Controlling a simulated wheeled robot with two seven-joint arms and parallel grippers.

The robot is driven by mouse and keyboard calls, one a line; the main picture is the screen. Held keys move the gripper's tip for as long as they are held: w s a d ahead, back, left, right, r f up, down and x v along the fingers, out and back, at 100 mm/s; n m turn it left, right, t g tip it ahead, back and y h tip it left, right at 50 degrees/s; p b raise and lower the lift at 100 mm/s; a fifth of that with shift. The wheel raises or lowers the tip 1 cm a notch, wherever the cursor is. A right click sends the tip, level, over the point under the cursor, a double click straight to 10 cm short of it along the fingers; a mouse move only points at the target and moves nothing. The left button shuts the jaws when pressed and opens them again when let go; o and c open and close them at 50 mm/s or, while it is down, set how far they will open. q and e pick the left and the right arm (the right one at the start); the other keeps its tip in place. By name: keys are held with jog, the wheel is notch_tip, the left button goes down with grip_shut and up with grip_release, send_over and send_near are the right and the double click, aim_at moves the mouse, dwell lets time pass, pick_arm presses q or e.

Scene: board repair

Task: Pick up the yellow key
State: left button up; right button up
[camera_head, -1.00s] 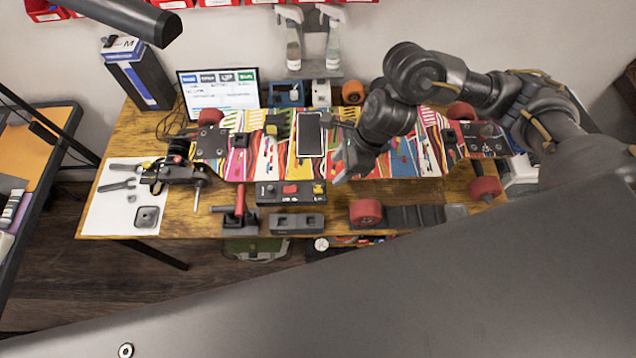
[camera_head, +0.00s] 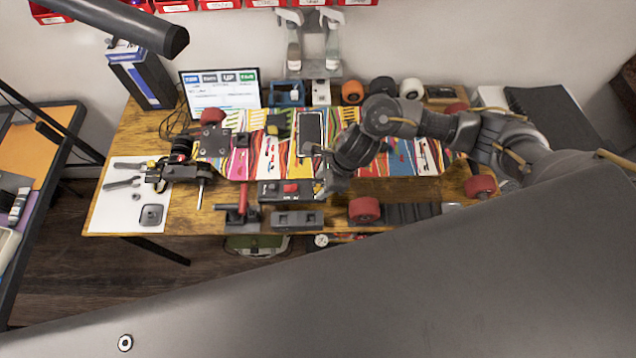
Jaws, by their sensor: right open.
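A black holder (camera_head: 272,190) sits on the wooden table in front of the patterned skateboard, with a red piece (camera_head: 291,188) in its middle. My right gripper (camera_head: 328,190) is open and low over the right end of this holder, pointing down. The yellow key is not clearly visible, as the gripper covers that end of the holder. I cannot tell whether the fingers touch anything.
The skateboard (camera_head: 238,165) lies across the table behind the holder, with a phone-like device (camera_head: 310,133) on it. A red-handled tool (camera_head: 242,205), a grey block (camera_head: 297,220) and a red wheel (camera_head: 364,210) stand close around. A monitor (camera_head: 220,92) is behind.

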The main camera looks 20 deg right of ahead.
jog(key=shift+c, duration=0.5)
grip_shut()
jog(key=shift+w+r+b, duration=0.1)
jog(key=shift+r+b, duration=0.5)
jog(key=shift+r, duration=0.05)
jog(key=s+a+r, duration=0.7)
jog(key=s+r, duration=0.4)
jog(key=s, duration=0.1)
jog(key=shift+s+r, duration=0.2)
jog(key=shift+r, duration=0.1)
